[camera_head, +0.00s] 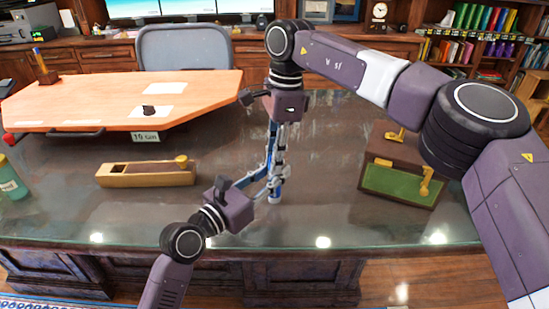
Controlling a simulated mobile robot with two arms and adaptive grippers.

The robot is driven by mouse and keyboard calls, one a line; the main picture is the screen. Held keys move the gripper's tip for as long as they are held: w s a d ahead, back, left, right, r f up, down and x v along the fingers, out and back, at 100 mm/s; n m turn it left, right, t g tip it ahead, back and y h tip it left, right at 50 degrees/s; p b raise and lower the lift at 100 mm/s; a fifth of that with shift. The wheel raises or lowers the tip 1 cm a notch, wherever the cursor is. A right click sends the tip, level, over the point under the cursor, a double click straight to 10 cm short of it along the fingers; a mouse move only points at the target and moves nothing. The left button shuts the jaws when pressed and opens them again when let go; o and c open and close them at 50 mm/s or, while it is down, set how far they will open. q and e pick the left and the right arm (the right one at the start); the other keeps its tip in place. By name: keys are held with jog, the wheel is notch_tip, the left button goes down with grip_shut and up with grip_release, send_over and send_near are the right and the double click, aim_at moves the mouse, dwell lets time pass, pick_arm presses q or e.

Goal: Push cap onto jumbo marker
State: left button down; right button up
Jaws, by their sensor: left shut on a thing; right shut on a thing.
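A slim upright grey-white and blue piece, seemingly the jumbo marker (274,198), stands at the middle of the dark glossy desk. My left gripper (268,184) reaches in from the lower left and is shut around it low down. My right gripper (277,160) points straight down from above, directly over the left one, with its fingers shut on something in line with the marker. The cap cannot be made out; the fingers hide that part. Whether cap and marker touch cannot be told.
A long wooden box (146,175) lies on the desk (330,185) to the left. A green bottle (12,180) stands at the far left. A wooden case with green felt (400,185) sits at right. A raised wooden top (85,95) covers the back left. Desk between these is clear.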

pick_arm(q)
jog(key=shift+d+r, duration=0.2)
pick_arm(e)
jog(key=shift+a+r, duration=0.1)
jog(key=shift+r, duration=0.1)
dwell(0.3)
pick_arm(q)
jog(key=shift+a+f, duration=0.1)
jog(key=shift+f, duration=0.1)
pick_arm(e)
jog(key=shift+r, duration=0.1)
jog(key=shift+f, duration=0.4)
